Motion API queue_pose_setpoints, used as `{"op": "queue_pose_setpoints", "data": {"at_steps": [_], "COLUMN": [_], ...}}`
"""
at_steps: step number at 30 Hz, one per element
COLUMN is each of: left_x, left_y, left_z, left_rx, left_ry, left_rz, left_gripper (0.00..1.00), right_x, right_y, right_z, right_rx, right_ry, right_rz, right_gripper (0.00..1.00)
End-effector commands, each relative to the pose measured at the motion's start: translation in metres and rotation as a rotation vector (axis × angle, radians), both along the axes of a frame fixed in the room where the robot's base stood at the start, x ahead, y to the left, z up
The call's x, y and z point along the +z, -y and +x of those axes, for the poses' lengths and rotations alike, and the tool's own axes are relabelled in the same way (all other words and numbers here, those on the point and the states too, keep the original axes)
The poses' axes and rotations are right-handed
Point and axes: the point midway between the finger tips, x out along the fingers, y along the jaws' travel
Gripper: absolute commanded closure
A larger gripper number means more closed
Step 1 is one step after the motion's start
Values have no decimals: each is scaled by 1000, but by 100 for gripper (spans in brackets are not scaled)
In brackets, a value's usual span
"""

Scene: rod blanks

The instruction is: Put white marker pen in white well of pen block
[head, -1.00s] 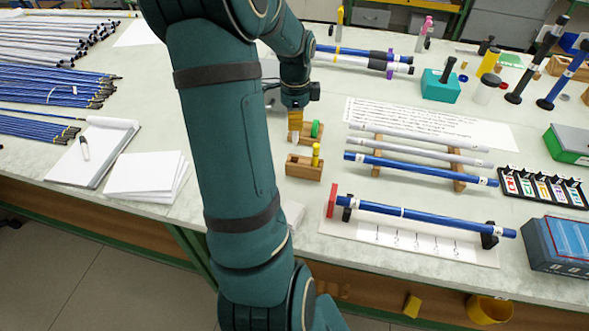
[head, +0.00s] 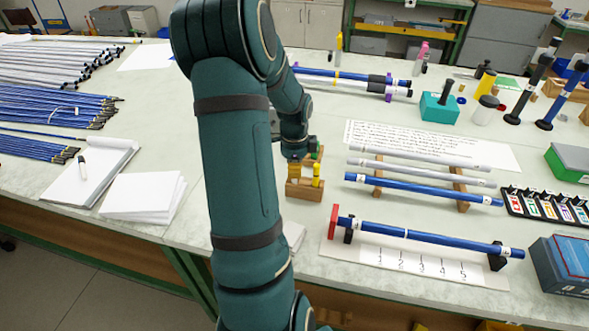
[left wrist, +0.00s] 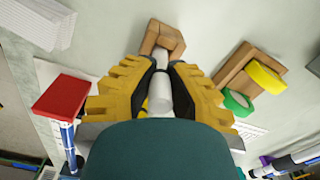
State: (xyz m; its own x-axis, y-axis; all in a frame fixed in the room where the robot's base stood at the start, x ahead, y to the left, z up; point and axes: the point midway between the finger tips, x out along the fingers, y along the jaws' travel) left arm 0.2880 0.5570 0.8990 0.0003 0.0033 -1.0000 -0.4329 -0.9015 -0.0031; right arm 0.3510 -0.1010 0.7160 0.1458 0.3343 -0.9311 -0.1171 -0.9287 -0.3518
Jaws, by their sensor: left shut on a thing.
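My left gripper (left wrist: 158,88) is shut on the white marker pen (left wrist: 161,96), which shows between its yellow fingers in the left wrist view. In the head view this gripper (head: 294,172) is at the left part of a small wooden pen block (head: 304,188). A wooden block (left wrist: 162,36) shows just past the pen in the left wrist view. Whether the pen's end is inside a well is hidden. My right gripper is not in view.
Another wooden block (left wrist: 235,72) lies beside yellow and green round pieces in the left wrist view. To the right are a rack with a blue rod (head: 420,189) and a stand with another blue rod (head: 430,236). Paper stacks (head: 143,190) lie left of my arm.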

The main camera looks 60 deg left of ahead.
Motion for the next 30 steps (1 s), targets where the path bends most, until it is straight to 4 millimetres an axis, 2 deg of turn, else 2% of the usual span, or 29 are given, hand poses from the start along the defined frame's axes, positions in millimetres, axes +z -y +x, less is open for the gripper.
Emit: {"op": "queue_pose_setpoints", "data": {"at_steps": [6,7,8,9,20,23,30], "left_x": [-4,-3,-3,-3,3,15,64], "left_y": [0,0,0,0,0,0,0], "left_z": [0,0,0,0,0,1,1], "left_rx": [-1,0,0,0,1,0,-1], "left_ry": [0,1,1,1,0,2,3], "left_rz": [0,0,0,0,1,2,4], "left_gripper": [100,77,66,62,62,62,62], "right_x": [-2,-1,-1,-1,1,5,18], "right_y": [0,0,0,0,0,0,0], "right_z": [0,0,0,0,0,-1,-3], "right_rx": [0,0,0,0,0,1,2], "right_ry": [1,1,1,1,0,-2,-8], "right_rz": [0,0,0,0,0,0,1], "right_gripper": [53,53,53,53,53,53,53]}}
